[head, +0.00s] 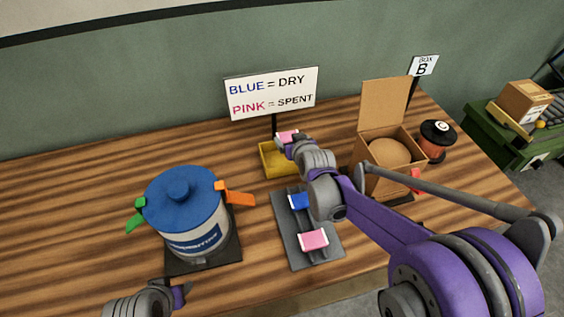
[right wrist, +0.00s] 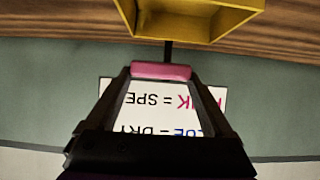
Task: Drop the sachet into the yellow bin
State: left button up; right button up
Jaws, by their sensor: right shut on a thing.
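My right gripper (head: 287,142) is shut on a pink sachet (head: 287,135) at the yellow bin (head: 281,173). In the head view the sachet overlaps the bin's back edge. In the right wrist view the pink sachet (right wrist: 160,71) is pinched between the two fingertips (right wrist: 161,76), and the yellow bin (right wrist: 200,27) shows apart from it at the top. The gripper hides part of the bin's right side. My left gripper (head: 181,294) is only partly in view at the bottom left, and its jaws are unclear.
A grey tray (head: 293,254) holds a blue sachet (head: 299,201) and another pink one (head: 313,240). A blue-lidded pot (head: 190,215) stands left. A sign (head: 272,93) reads BLUE = DRY, PINK = SPENT.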

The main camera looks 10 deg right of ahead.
jog(key=o, duration=1.1)
pick_arm(q)
jog(key=shift+w+r+p, duration=0.1)
jog(key=shift+r+p, duration=0.25)
jog(key=shift+r, duration=0.05)
pick_arm(e)
jog(key=v, duration=1)
jog(key=shift+s+r, duration=0.2)
jog(key=shift+s, duration=0.2)
pick_arm(q)
jog(key=shift+w+r+p, duration=0.2)
jog(key=shift+r+p, duration=0.25)
jog(key=shift+r, duration=0.15)
jog(key=shift+w+r+p, duration=0.15)
jog(key=shift+r+p, duration=0.3)
jog(key=shift+r, duration=0.1)
pick_arm(e)
jog(key=s+f+g, duration=0.2)
jog(key=s, duration=0.6)
jog(key=s+f+g, duration=0.2)
jog(key=s, duration=0.6)
jog(key=s+f+g, duration=0.2)
jog(key=s+f, duration=0.1)
jog(key=s, duration=0.5)
jog(key=shift+g, duration=0.4)
